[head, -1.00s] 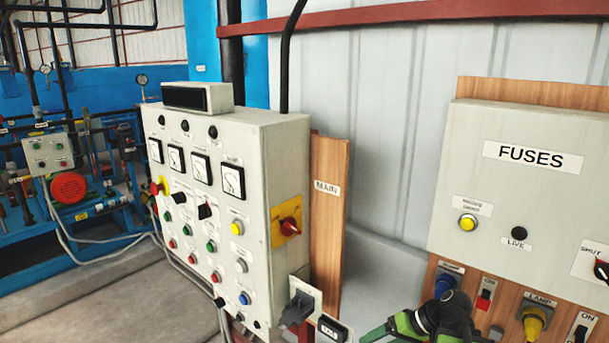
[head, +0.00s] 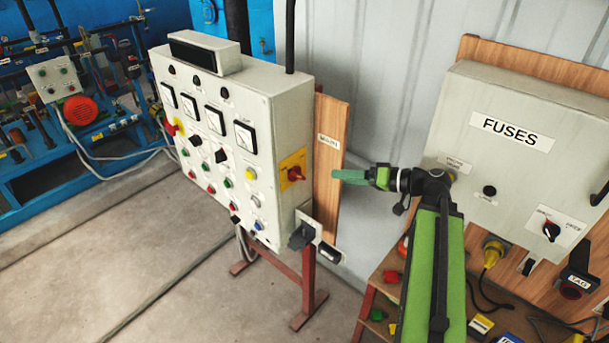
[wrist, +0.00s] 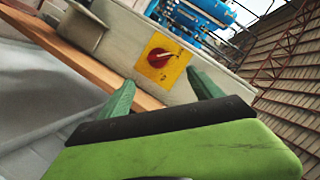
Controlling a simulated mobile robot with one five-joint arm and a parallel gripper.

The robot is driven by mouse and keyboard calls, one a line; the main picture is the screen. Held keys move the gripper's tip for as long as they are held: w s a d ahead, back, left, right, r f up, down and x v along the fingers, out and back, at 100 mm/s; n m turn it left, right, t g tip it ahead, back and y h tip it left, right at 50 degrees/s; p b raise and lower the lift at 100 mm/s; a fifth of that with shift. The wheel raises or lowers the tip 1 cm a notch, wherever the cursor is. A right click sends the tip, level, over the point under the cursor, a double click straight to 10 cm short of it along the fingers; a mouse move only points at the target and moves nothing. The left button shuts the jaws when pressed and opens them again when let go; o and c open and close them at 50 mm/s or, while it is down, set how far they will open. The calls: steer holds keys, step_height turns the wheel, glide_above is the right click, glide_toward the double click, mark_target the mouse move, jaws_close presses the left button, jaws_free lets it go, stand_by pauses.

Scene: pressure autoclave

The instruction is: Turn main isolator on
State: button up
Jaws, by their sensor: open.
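The main isolator is a red rotary handle (head: 295,174) on a yellow plate (head: 292,163), on the right side of the grey control cabinet (head: 285,110). A wooden board with a label, not clearly legible now, stands right behind it. In the wrist view the red handle (wrist: 160,58) lies ahead, above and between the fingers, with a light pointer stripe across it. My gripper (head: 345,176) has green fingers and is level with the handle, to its right and apart from it. In the wrist view my gripper (wrist: 160,95) is open and empty.
A grey socket box (head: 304,233) juts out below the isolator. The fuses box (head: 520,145) stands to the right, behind my arm. A cluttered wooden bench lies below. The gap between my fingers and the handle looks clear.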

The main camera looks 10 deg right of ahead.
mark_target(298, 175)
steer(key=b+x, duration=0.3)
steer(key=x, duration=1.1)
steer(key=shift+w, duration=0.1)
steer(key=shift+c, duration=0.4)
steer(key=c, duration=1.3)
steer(key=shift+f, duration=0.1)
